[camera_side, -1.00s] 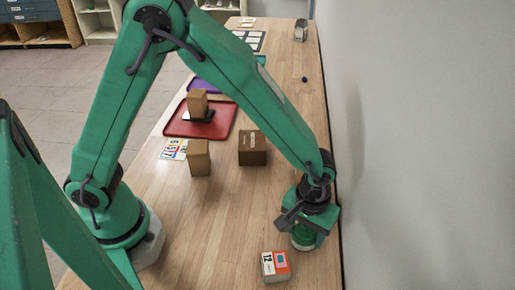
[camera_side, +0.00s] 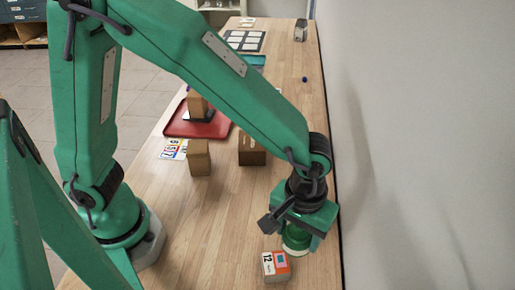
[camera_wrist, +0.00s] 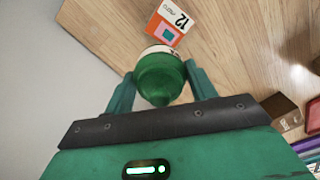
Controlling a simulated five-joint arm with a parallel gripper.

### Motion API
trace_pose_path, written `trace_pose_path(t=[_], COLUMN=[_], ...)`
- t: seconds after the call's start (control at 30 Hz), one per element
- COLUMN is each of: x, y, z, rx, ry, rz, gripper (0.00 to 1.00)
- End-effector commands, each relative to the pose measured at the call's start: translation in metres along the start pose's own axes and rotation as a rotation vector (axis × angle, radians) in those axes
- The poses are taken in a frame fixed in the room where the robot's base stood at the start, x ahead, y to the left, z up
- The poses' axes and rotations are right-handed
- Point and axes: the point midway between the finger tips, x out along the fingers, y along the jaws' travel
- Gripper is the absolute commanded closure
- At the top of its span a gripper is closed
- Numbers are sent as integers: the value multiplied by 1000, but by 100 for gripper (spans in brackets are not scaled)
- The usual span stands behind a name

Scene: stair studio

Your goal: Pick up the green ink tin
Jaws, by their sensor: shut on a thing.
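The green ink tin (camera_wrist: 160,80) is between the two fingers of my gripper (camera_wrist: 160,88) in the wrist view, with one finger on each side. My gripper is shut on it. In the side view the tin (camera_side: 296,241) shows below my gripper (camera_side: 297,232), near the right edge of the table. Its upper part is hidden by the gripper there. I cannot tell how far its base is above the wood.
A small orange and white box marked 12 (camera_side: 276,266) stands close in front of the tin. Brown boxes (camera_side: 198,158) (camera_side: 252,150) and a red tray (camera_side: 177,124) are farther back. A wall (camera_side: 420,130) runs along the right side.

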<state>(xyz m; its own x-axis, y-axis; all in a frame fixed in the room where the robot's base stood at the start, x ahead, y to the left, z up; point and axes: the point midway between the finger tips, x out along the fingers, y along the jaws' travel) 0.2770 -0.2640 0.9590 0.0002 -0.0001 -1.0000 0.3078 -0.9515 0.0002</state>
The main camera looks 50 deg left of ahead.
Motion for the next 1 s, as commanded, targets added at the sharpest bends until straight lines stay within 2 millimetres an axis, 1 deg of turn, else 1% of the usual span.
trace_pose_path(t=[0.03,0.2,0.4,0.6,1.0], x=[-7,-21,-31,-34,-34], y=[2,3,5,5,5], z=[9,34,51,57,57], rx=[5,4,1,0,-1], ry=[2,1,1,1,0], rz=[4,3,2,2,1], gripper=[78,78,78,78,78])
